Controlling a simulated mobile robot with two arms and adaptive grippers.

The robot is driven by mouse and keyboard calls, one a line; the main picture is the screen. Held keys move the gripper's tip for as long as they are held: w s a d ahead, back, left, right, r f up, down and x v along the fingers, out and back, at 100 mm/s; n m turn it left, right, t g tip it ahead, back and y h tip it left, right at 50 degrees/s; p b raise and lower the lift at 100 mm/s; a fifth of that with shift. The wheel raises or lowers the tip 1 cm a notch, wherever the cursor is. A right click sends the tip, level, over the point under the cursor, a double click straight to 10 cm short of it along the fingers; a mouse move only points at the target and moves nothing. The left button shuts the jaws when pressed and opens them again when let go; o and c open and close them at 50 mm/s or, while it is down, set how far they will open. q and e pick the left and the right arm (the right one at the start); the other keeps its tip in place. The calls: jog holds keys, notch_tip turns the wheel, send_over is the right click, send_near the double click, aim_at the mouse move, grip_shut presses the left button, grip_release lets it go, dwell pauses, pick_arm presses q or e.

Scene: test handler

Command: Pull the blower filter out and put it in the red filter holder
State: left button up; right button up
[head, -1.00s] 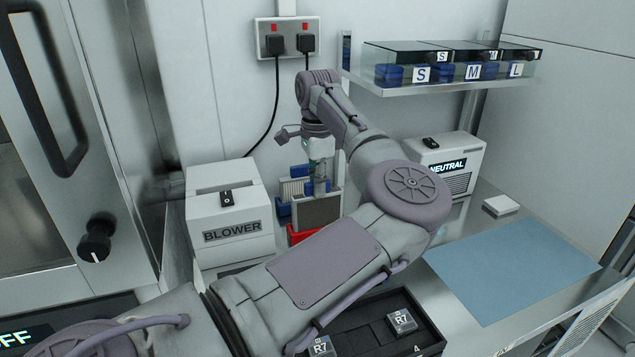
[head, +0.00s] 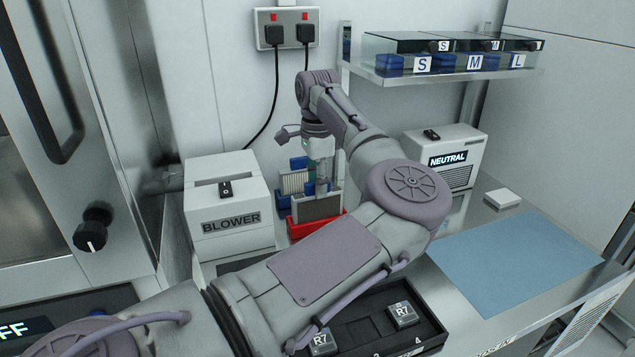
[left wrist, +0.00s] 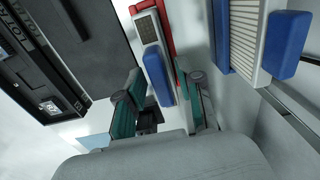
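The blower filter (head: 317,207), a dark grey panel, stands upright at the red filter holder (head: 300,231); the holder's red front edge covers its lower edge. My left gripper (head: 319,180) is above it, shut on its blue handle. In the left wrist view the teal-padded fingers (left wrist: 158,95) lie on both sides of the blue handle (left wrist: 159,82), and part of the red holder (left wrist: 168,35) shows beside the filter. How deep the filter sits is hard to tell. My right gripper is not in view.
A pale pleated filter with blue parts (head: 293,183) stands just behind; it also shows in the left wrist view (left wrist: 247,35). The white blower box (head: 229,195) is at left, the neutral box (head: 447,150) at right. A tray with R7 blocks (head: 400,335) lies in front. The blue mat (head: 515,260) is clear.

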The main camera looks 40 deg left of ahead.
pick_arm(q)
jog(key=shift+r, duration=0.1)
notch_tip(320, 180, up, 12)
jog(key=shift+f, duration=0.1)
dwell(0.5)
dwell(0.9)
